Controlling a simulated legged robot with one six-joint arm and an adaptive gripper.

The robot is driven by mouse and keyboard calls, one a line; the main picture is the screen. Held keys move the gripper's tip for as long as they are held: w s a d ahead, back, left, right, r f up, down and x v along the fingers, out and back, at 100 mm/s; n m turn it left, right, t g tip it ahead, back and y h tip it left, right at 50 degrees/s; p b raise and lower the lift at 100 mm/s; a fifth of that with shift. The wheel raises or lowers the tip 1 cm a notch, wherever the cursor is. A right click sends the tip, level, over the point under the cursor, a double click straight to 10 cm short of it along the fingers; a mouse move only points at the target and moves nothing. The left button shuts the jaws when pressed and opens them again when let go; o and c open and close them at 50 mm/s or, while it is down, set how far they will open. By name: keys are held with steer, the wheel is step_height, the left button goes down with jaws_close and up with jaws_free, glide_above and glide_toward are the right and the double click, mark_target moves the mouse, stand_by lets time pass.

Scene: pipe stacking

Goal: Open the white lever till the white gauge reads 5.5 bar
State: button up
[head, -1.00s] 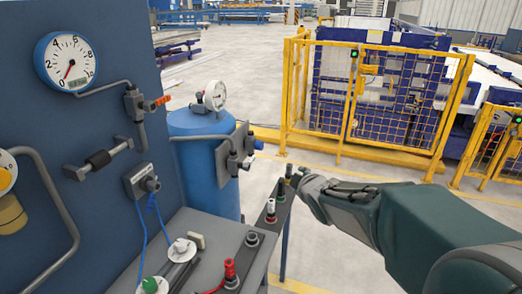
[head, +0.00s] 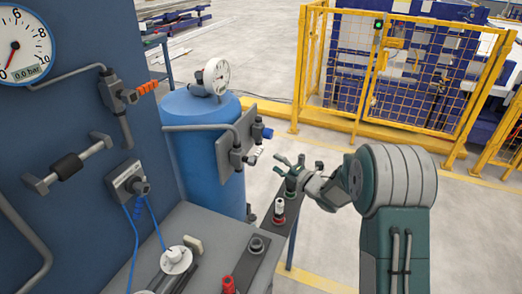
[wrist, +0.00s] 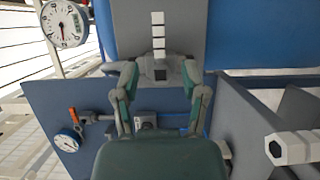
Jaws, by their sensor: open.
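The white lever (head: 253,156) sits on the grey plate beside the blue tank in the head view. A white ribbed handle (wrist: 157,36), which looks like this lever, is ahead of my fingertips in the wrist view. My gripper (head: 288,168) is open and empty, just right of the lever and apart from it. In the wrist view its fingers (wrist: 158,76) stand either side of the handle's line. The white gauge (head: 216,76) is on top of the tank; a white-rimmed gauge (wrist: 62,25) shows at the wrist view's upper left. Its reading is too small to tell.
A blue lever (head: 265,132) is close above the white one. An orange lever (head: 147,88) and a blue-rimmed gauge (head: 22,45) showing 0.0 bar are on the blue panel. A narrow bench (head: 262,238) with fittings lies below my gripper. A yellow fence (head: 365,90) stands behind.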

mark_target(259, 150)
steer(key=x, duration=0.8)
steer(key=shift+w+a, duration=0.25)
steer(key=shift+w, duration=0.1)
jaws_close()
